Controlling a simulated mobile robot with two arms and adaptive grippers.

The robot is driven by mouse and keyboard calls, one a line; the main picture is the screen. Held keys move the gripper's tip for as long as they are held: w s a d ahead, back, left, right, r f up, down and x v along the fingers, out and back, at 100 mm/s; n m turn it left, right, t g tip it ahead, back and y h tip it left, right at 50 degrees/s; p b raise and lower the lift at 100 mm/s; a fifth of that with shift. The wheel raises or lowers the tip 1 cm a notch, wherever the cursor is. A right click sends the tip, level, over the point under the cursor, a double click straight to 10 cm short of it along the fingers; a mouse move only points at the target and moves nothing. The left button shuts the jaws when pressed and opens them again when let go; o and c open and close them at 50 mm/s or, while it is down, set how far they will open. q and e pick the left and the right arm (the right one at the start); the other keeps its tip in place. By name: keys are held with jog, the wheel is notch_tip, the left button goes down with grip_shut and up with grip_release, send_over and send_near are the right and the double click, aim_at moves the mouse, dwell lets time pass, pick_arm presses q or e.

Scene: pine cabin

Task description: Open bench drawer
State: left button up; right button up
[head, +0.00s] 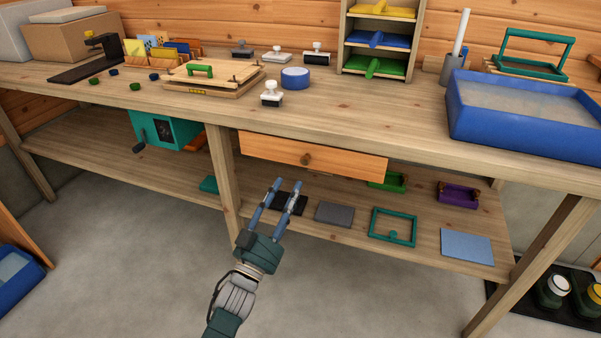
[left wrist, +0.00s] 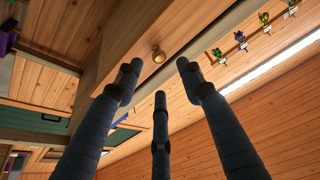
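The bench drawer (head: 330,160) is a wide orange-brown wooden front under the edge of the workbench (head: 350,110). It looks shut. Its small round brass knob (head: 306,159) is at the middle of the front. My left gripper (head: 287,188) is below and a little left of the knob in the head view, its fingers spread and pointing up toward the drawer. In the left wrist view the knob (left wrist: 158,55) shows ahead of the three parted fingers (left wrist: 158,78), with nothing between them. The gripper appears apart from the knob. My right gripper is not in view.
A bench leg (head: 222,180) stands left of the drawer. The lower shelf (head: 340,245) holds a teal frame (head: 393,227), a purple tray (head: 458,194) and flat plates. A blue tray (head: 520,110) sits on the benchtop at right. The floor in front is clear.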

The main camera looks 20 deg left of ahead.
aim_at(304, 164)
pick_arm(q)
jog(key=x, duration=0.7)
jog(key=shift+w+d, duration=0.1)
jog(key=shift+w, duration=0.3)
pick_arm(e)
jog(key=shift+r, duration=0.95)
pick_arm(q)
grip_shut()
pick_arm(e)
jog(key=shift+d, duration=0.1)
